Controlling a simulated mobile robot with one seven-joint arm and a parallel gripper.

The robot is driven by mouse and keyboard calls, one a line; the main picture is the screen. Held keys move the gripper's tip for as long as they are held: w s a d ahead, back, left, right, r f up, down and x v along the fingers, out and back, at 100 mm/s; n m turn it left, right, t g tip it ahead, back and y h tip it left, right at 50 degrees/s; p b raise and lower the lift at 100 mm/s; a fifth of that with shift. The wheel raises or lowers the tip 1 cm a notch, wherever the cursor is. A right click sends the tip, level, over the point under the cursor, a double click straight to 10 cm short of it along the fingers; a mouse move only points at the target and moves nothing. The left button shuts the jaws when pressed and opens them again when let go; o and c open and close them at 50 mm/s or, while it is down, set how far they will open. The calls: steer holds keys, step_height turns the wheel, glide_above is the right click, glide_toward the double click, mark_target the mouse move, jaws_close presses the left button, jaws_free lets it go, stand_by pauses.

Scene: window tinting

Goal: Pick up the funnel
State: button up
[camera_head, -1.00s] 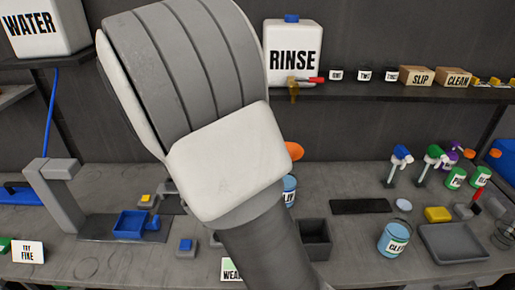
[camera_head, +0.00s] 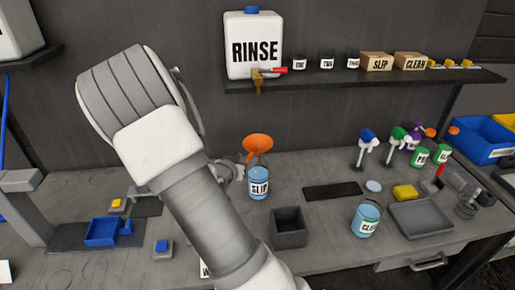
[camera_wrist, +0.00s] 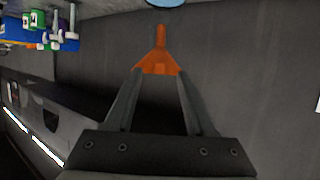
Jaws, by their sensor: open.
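The orange funnel (camera_head: 257,143) stands out behind and above the blue jar labelled SLIP (camera_head: 258,184) on the bench, its wide mouth up in the head view. In the wrist view the funnel (camera_wrist: 158,58) lies just ahead of and between the fingertips, its narrow stem pointing away. My gripper (camera_wrist: 158,75) is open, one finger on each side of the funnel's wide end. I cannot tell whether a finger touches it. In the head view my gripper (camera_head: 232,170) is small and partly hidden by my arm, just left of the SLIP jar.
A black box (camera_head: 289,228), a dark mat (camera_head: 332,191) and a jar labelled CLEAN (camera_head: 365,218) stand right of my arm. A grey tray (camera_head: 421,218) is at the right. The shelf (camera_head: 300,84) with the RINSE jug (camera_head: 254,45) hangs above the funnel.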

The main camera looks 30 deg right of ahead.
mark_target(251, 157)
steer(key=shift+p+x, duration=0.5)
steer(key=shift+x, duration=2.05)
steer(key=shift+s+f, duration=0.1)
steer(key=shift+f, duration=0.05)
jaws_close()
